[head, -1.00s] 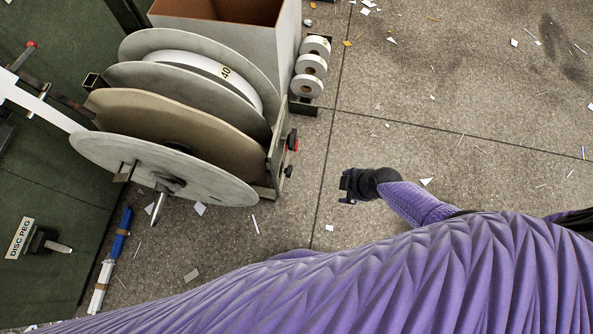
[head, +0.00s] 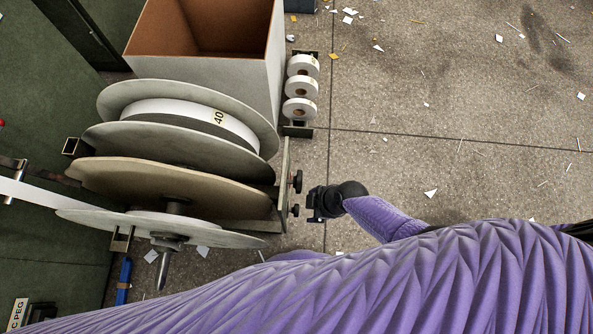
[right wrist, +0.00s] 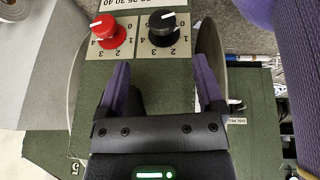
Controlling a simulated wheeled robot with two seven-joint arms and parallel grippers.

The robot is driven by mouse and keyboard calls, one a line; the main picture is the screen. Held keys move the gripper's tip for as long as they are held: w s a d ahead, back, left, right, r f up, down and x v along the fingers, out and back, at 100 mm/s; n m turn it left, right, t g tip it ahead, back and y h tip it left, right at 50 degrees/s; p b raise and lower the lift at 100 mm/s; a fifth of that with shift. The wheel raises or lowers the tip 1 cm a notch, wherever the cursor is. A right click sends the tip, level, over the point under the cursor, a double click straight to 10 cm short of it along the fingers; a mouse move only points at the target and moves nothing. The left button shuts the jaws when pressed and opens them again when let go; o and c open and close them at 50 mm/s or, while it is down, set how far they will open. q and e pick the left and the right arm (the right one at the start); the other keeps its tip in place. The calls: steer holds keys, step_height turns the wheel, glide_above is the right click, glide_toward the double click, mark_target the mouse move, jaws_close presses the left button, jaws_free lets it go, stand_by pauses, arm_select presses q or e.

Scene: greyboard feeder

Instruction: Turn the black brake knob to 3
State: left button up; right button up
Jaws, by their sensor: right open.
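The black brake knob (right wrist: 163,22) stands on a numbered dial plate at the top of the right wrist view. The white line on its cap points right and slightly up, towards the 0 side. In the head view the black knob (head: 294,210) is a small dark shape on the reel stand's right side. My right gripper (right wrist: 161,75) is open and empty, with its fingers pointing at the panel, short of the knob and apart from it. In the head view my right gripper (head: 313,204) is just right of that knob. My left gripper is out of view.
A red knob (right wrist: 107,32) sits left of the black one, close by; in the head view it is above. Large discs (head: 160,190) on a shaft fill the stand. A bin (head: 200,70) and small white rolls (head: 301,86) stand behind. Floor to the right is open.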

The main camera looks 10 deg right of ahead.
mark_target(293, 210)
arm_select(q)
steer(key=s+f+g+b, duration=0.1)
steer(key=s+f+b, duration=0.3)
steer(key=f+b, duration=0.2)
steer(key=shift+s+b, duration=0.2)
steer(key=shift+b, duration=0.35)
arm_select(e)
steer(key=x, duration=0.9)
steer(key=shift+f, duration=0.25)
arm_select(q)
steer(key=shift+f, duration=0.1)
arm_select(e)
steer(key=shift+s, duration=0.1)
steer(key=c, duration=0.7)
jaws_close()
arm_select(q)
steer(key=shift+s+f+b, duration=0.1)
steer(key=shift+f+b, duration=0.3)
steer(key=shift+b, duration=0.1)
arm_select(e)
steer(key=shift+g, duration=0.7)
